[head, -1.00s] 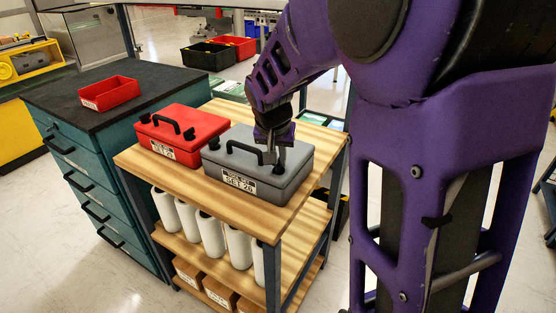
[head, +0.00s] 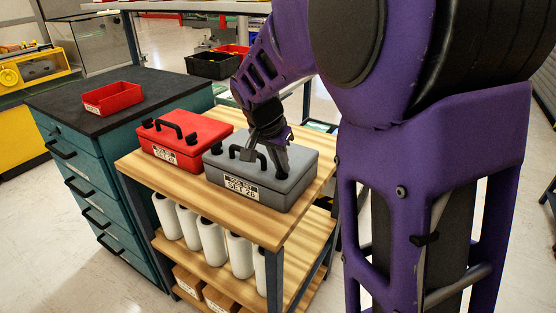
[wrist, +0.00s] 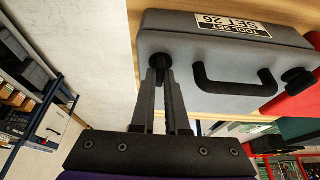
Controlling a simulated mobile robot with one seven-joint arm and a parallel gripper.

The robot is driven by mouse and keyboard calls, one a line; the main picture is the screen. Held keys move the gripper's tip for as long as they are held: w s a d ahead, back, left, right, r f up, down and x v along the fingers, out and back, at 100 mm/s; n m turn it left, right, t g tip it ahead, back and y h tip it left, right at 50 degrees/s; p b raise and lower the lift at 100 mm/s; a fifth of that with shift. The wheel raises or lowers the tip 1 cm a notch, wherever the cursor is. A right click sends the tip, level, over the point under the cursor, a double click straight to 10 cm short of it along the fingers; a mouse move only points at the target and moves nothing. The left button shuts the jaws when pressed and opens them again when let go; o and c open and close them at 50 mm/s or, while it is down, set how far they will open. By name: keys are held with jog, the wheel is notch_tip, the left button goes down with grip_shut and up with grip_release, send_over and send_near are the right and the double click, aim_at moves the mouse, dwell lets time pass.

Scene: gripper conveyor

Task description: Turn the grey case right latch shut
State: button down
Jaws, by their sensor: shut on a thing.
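The grey case (head: 292,192) sits closed on the wooden cart top, its "SET 26" label facing front. It also shows upside down in the wrist view (wrist: 220,52). Its black handle (wrist: 236,84) is on the lid, and its left latch (wrist: 298,77) is free. My gripper (head: 266,158) is over the right part of the lid. In the wrist view my gripper (wrist: 161,80) is shut on the dark right latch (wrist: 158,61), one finger on each side. The fingers partly hide that latch, so its exact angle is hard to tell.
A red case (head: 190,130) with its own handle and latches stands close to the left of the grey case. A red tray (head: 112,98) lies on the dark-topped cabinet (head: 62,108). Wooden cart top (head: 305,212) is bare at the front and right.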

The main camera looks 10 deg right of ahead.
jog(key=c, duration=0.9)
grip_release()
jog(key=shift+r, duration=0.1)
jog(key=p+v, duration=0.2)
jog(key=v, duration=1.5)
jog(key=shift+r+p, duration=0.1)
jog(key=shift+p, duration=0.3)
jog(key=shift+w, duration=0.1)
